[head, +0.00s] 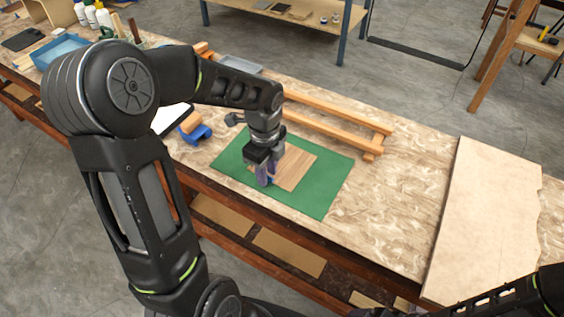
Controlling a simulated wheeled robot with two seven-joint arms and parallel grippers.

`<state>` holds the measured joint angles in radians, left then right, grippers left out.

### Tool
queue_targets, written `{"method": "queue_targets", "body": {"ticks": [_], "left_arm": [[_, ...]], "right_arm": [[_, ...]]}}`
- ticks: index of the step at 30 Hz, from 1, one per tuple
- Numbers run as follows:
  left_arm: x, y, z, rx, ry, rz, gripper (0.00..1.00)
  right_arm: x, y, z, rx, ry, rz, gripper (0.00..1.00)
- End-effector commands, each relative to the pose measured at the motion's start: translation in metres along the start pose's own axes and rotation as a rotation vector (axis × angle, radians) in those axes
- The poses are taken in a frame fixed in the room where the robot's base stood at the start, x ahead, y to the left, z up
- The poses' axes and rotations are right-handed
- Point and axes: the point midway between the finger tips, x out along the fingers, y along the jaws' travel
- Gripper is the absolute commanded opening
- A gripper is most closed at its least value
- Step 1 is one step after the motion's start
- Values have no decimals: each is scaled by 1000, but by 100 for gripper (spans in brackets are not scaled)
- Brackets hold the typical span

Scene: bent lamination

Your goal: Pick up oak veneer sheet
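The oak veneer sheet (297,168), a thin brown wood-grained square, lies on a green mat (325,191) on the workbench. My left gripper (265,182) points down at the sheet's left edge. Its fingers are small and dark here, and I cannot tell whether they are open or shut, or whether they touch the sheet. The gripper and wrist hide part of the sheet's left side. My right arm shows at the bottom right corner, and its gripper cannot be made out.
Behind the mat lie wooden bars (335,122). A large pale board (487,215) lies at the bench's right end. A blue tool with a wooden roller (193,128) sits left of the mat. A blue tray (62,50) and bottles (91,15) stand at the far left.

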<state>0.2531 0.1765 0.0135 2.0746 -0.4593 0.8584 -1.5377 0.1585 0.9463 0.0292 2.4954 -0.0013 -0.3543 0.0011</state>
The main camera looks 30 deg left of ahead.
Motion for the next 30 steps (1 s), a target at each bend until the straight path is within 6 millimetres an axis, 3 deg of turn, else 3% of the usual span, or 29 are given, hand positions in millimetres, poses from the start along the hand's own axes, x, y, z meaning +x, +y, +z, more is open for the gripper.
{"method": "queue_targets", "body": {"ticks": [12, 23, 30], "left_arm": [[0, 0, 0, 1, 0, 0, 29], [0, 0, 0, 1, 0, 0, 0], [0, 0, 0, 1, 0, 0, 0]], "right_arm": [[0, 0, 0, 0, 0, 0, 85], [0, 0, 0, 0, 0, 0, 85], [0, 0, 0, 0, 0, 0, 85]]}}
